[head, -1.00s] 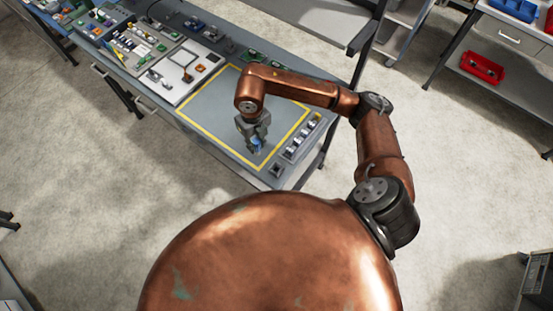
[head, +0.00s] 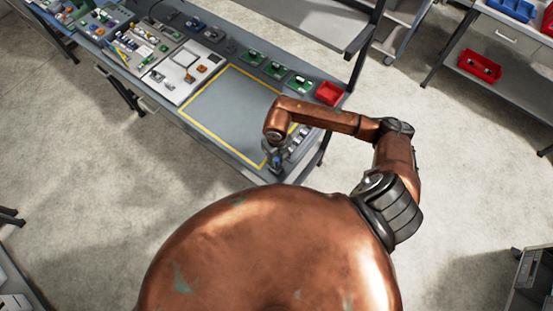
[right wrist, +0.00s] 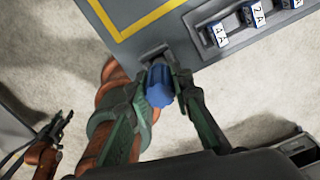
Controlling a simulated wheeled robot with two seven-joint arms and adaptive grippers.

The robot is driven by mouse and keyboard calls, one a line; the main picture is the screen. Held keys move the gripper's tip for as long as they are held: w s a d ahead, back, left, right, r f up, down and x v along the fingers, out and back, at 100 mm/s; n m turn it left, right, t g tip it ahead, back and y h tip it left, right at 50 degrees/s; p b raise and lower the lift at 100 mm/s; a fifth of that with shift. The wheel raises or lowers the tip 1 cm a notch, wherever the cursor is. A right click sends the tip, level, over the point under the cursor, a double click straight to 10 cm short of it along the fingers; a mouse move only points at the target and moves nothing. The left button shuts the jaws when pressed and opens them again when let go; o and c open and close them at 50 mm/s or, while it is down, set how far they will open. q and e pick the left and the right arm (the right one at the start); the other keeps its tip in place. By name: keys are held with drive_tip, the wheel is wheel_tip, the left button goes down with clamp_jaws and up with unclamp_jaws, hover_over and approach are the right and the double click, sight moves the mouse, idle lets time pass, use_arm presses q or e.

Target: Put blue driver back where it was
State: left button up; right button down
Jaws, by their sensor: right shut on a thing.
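My right gripper (head: 276,160) is at the near end of the dispenser row (head: 298,142) on the bench's right end. In the right wrist view it is shut on the blue driver (right wrist: 160,88), whose blue handle shows between the fingers. The driver is beside the bench corner, close to a small dark holder (right wrist: 152,54) at the row's near end. The driver's lower part is hidden, so I cannot tell whether it sits in that holder. What looks like my left gripper (right wrist: 62,125) shows small at the left of the right wrist view; its jaws are unclear.
Labelled dispensers, 4A (right wrist: 218,36) and 2A (right wrist: 258,14), stand farther along the row. The yellow-bordered mat area (head: 235,108) is bare. Green boards (head: 275,70) and a red bin (head: 329,93) lie behind it. A white tray (head: 180,72) is to the left.

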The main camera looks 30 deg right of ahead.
drive_tip(key=c, duration=2)
unclamp_jaws()
drive_tip(key=shift+o, duration=1.4)
use_arm(q)
drive_tip(key=shift+w, duration=0.3)
drive_tip(key=shift+w, duration=0.1)
use_arm(e)
wheel_tip(320, 180, up, 11)
drive_tip(key=b, duration=0.3)
drive_tip(key=shift+w+f, duration=0.1)
drive_tip(key=shift+f, duration=0.05)
drive_tip(key=shift+r, duration=0.65)
use_arm(q)
wheel_tip(320, 180, down, 3)
drive_tip(key=shift+f, duration=0.1)
use_arm(e)
drive_tip(key=shift+a, duration=0.1)
